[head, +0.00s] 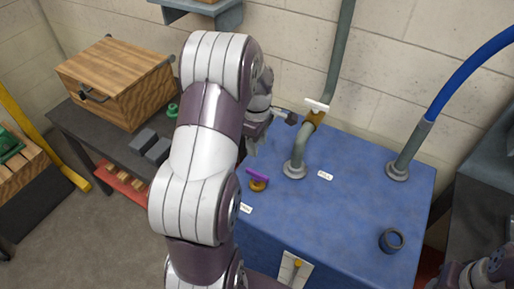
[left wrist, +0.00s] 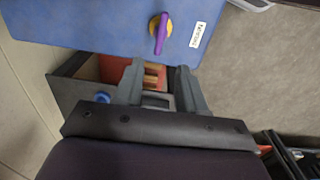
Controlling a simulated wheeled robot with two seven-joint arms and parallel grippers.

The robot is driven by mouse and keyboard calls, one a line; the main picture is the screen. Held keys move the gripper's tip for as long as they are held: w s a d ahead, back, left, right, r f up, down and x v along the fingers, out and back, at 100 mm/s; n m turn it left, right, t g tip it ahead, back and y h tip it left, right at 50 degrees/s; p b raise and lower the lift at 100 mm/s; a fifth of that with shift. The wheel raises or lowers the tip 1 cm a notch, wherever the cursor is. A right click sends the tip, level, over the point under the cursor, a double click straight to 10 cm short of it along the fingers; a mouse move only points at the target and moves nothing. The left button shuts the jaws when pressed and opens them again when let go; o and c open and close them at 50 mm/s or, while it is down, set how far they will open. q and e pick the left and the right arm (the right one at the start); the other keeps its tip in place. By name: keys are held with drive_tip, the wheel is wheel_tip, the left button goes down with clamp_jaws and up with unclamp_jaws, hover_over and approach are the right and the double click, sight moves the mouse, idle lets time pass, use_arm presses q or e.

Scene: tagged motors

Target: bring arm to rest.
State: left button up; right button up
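My left arm rises through the middle of the head view. Its gripper (head: 270,132) is partly hidden behind the arm, above the blue cabinet (head: 345,215). In the left wrist view the two fingers of the left gripper (left wrist: 156,76) stand apart with nothing held between them. A valve with a purple handle (head: 258,175) sits on the cabinet below the gripper; it also shows beyond the fingers in the left wrist view (left wrist: 161,34). Part of my right arm shows at the lower right corner of the head view; I cannot make out its gripper.
A grey pipe (head: 296,166) and a blue hose (head: 463,75) rise from the cabinet. A dark ring (head: 391,240) stands near its right edge. A wooden box (head: 117,78) sits on the dark bench at left. Open floor (head: 95,235) lies at lower left.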

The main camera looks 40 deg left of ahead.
idle(0.4)
use_arm(q)
drive_tip(key=s+d+r+m, duration=0.1)
drive_tip(key=s+d+m, duration=0.4)
drive_tip(key=d+m, duration=0.3)
drive_tip(key=s+d+r+m+t, duration=0.1)
drive_tip(key=s+d+m, duration=0.5)
drive_tip(key=m, duration=0.5)
drive_tip(key=d, duration=0.2)
drive_tip(key=shift+s+d+r+m, duration=0.25)
drive_tip(key=shift+s+d+m, duration=0.05)
drive_tip(key=shift+o, duration=0.2)
drive_tip(key=shift+s, duration=0.1)
